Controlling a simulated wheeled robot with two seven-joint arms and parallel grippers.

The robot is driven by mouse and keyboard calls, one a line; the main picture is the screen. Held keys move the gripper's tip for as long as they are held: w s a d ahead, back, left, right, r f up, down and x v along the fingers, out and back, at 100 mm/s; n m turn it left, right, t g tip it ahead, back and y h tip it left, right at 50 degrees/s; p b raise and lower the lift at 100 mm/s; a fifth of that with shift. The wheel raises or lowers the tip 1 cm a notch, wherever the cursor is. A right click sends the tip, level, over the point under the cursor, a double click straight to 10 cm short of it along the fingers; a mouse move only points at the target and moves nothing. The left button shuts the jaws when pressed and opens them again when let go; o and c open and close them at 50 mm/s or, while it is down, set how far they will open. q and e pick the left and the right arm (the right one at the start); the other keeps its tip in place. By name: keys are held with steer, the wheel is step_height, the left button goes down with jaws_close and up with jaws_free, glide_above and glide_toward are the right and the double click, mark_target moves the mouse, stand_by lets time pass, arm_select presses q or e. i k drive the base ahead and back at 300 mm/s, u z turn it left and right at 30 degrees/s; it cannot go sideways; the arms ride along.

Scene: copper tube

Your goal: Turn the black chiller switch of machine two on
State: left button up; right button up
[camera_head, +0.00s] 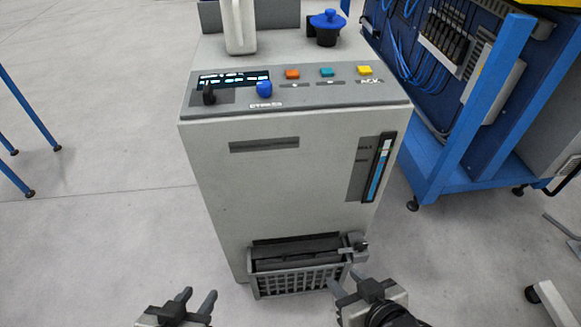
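The machine (270,180) is a light grey cabinet standing upright in front of me. A black switch (208,94) sticks up at the left end of its sloped top panel, just below a lit display (234,79). The panel lettering is too small to read, so I cannot tell the machine's number. My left gripper (197,299) is low at the bottom of the view, open and empty, well below the switch. My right gripper (346,284) is open and empty, in front of the machine's lower right part.
A blue knob (264,89) and orange (292,73), teal (327,71) and yellow (364,69) buttons share the panel. A grey basket (298,282) juts out low at the front. A blue-framed rack (440,165) stands close on the right.

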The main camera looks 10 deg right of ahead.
mark_target(208, 97)
steer(key=z, duration=1.1)
steer(key=i, duration=0.45)
steer(key=u, duration=2.75)
